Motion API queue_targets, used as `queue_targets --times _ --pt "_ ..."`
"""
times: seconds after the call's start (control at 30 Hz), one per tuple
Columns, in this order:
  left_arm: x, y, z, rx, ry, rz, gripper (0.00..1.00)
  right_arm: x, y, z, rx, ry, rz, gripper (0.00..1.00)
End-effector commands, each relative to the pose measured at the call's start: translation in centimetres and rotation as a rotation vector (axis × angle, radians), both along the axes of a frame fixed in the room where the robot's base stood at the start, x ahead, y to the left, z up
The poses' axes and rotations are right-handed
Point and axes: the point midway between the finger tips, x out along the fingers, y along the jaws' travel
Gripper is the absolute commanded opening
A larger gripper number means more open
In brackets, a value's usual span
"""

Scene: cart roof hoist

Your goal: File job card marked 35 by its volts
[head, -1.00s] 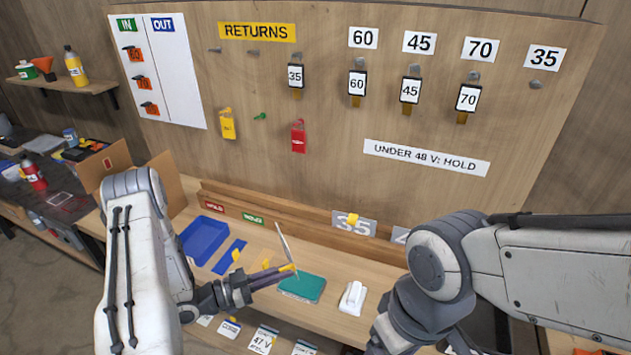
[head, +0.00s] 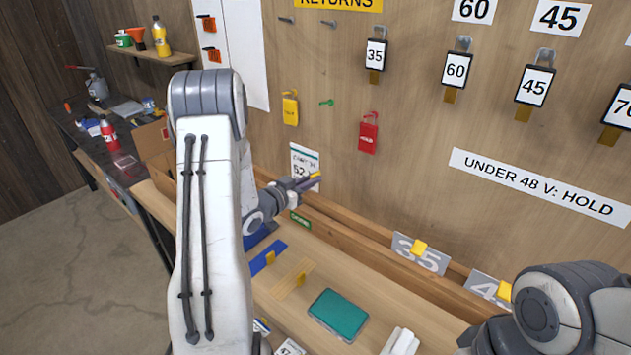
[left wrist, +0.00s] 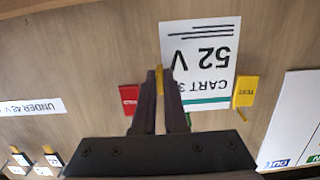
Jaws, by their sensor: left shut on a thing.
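The job card (head: 304,160), white with a green stripe, reads 52 V below a cart number partly hidden in the left wrist view (left wrist: 215,50). It is upright in front of the board, above the back ledge. My left gripper (head: 316,180) is shut on it at its yellow tab. I cannot tell whether the card touches the board. A green label (head: 300,220) is on the ledge just below the gripper. A sign (head: 540,185) reads UNDER 48 V: HOLD. My right gripper is out of view; only its arm shows at lower right.
A yellow tag (head: 290,108) and a red tag (head: 368,133) hang on the board near the card. Grey number plates with yellow tabs, one reading 35 (head: 421,254), stand along the ledge. A teal box (head: 338,314) and a blue strip (head: 267,256) lie on the bench.

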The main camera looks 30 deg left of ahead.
Motion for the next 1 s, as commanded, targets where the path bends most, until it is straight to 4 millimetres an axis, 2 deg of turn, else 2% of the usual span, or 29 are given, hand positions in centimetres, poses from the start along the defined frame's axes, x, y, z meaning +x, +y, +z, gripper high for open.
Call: queue_targets --times 0.43,1.0 --pt "-0.1 -0.2 -0.2 0.001 -0.005 -0.004 0.0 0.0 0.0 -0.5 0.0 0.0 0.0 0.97" --pt "-0.2 0.0 -5.1 0.001 -0.005 -0.003 0.0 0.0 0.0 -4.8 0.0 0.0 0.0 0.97"
